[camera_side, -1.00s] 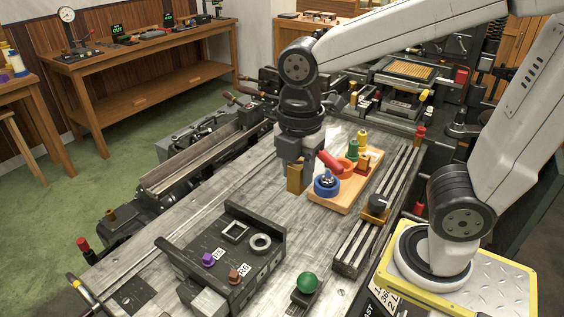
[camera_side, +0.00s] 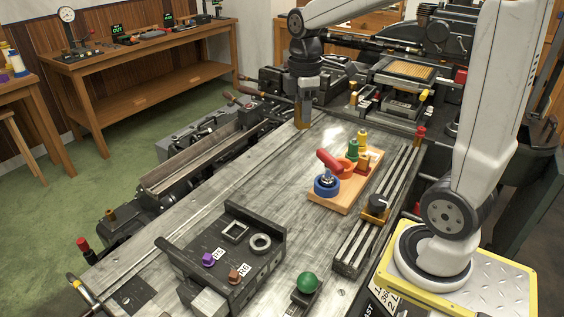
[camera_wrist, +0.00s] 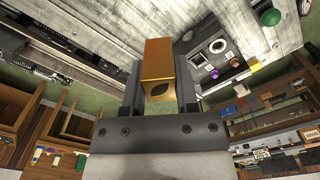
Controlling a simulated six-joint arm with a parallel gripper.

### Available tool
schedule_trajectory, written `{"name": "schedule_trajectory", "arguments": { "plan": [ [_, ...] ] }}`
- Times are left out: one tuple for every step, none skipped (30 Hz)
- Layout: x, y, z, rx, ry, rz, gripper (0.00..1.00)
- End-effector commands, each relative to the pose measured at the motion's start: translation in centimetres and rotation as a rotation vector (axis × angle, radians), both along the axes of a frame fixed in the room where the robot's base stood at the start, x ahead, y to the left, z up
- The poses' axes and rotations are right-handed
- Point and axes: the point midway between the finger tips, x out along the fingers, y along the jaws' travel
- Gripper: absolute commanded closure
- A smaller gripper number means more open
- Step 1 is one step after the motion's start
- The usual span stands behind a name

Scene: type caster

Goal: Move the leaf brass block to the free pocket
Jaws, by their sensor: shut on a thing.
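My gripper (camera_side: 305,92) is shut on the brass block (camera_side: 302,117) and holds it near the far left edge of the grey worktable. In the wrist view the block (camera_wrist: 158,66) sits between the two fingers, with a dark leaf mark on the face toward the camera. A dark fixture (camera_side: 213,262) stands at the near end of the table, well away from my gripper. On top it has a light square outline (camera_side: 235,232) and a light ring (camera_side: 261,243). I cannot tell which of these is a pocket.
A wooden board (camera_side: 330,206) with coloured rings and pegs stands mid-table. A slotted metal rail (camera_side: 352,245) runs along the right, and a green ball knob (camera_side: 307,282) is at the front. The table between block and fixture looks mostly clear.

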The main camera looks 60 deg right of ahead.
Motion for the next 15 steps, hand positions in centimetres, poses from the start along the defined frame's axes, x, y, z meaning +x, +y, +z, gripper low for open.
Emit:
{"name": "schedule_trajectory", "arguments": {
  "plan": [
    [0.2, -1.5, 0.0, 0.001, 0.001, -0.044, 1.0],
    [0.3, -2.2, 0.0, 0.001, 0.001, -0.068, 1.0],
    [0.3, -3.3, 0.0, 0.0, 0.0, -0.1, 1.0],
    [0.3, -4.1, 0.0, 0.0, 0.001, -0.125, 1.0],
    [0.4, -4.9, 0.0, 0.0, 0.0, -0.148, 1.0],
    [0.4, -6.0, 0.0, 0.001, 0.001, -0.18, 1.0],
    [0.3, -6.8, 0.0, 0.001, 0.001, -0.204, 1.0],
    [0.3, -7.6, 0.0, 0.0, 0.0, -0.227, 1.0],
    [0.2, -8.7, -0.1, 0.001, 0.001, -0.259, 1.0],
    [0.1, -9.5, -0.1, 0.0, 0.0, -0.284, 1.0],
    [0.0, -10.4, -0.1, 0.0, 0.0, -0.308, 1.0],
    [-0.2, -11.5, -0.2, 0.0, 0.0, -0.339, 1.0],
    [-0.4, -12.3, -0.2, 0.0, 0.0, -0.363, 1.0],
    [-0.6, -13.1, -0.2, 0.0, 0.0, -0.387, 1.0],
    [-0.8, -14.3, -0.3, 0.0, 0.0, -0.418, 1.0]
  ]
}}
